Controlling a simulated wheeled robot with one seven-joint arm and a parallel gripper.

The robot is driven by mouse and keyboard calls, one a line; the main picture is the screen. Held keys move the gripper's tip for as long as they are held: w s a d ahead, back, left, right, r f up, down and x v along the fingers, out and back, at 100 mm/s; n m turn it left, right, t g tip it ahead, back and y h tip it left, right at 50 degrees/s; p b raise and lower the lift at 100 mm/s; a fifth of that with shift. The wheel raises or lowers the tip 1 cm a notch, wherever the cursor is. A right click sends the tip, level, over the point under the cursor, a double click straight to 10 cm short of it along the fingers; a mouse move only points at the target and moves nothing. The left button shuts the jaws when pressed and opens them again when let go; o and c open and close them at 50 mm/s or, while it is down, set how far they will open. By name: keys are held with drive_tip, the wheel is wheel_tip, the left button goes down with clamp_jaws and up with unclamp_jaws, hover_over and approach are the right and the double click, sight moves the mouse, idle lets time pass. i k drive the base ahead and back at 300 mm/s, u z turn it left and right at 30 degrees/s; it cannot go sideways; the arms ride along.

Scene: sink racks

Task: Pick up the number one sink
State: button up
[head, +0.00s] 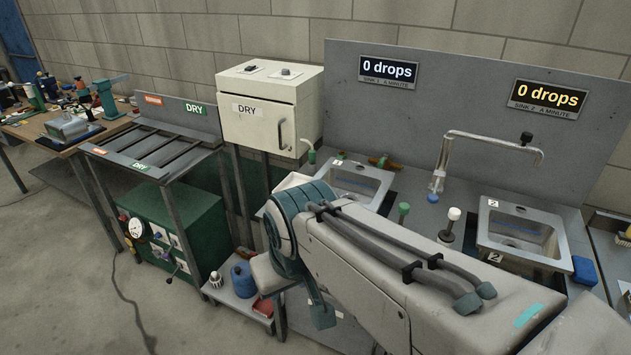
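The number one sink (379,175) is a steel basin set in the grey counter at the middle of the head view. A small label "1" is on its far left rim. My arm crosses in front and covers part of its near side. The number two sink (488,232) is a similar basin to the right, with a label "2" on its near left corner.
A bent tap (489,139) rises between the sinks. A white-topped plunger-like item (447,226) and a green-topped one (403,211) stand on the counter. A blue sponge (585,270) lies right of sink two. A white DRY cabinet (262,111) and slatted rack (150,148) stand left.

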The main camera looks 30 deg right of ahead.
sight(368, 187)
drive_tip(key=i, duration=0.6)
drive_tip(key=z, duration=0.85)
drive_tip(key=i, duration=0.5)
drive_tip(key=z, duration=0.6)
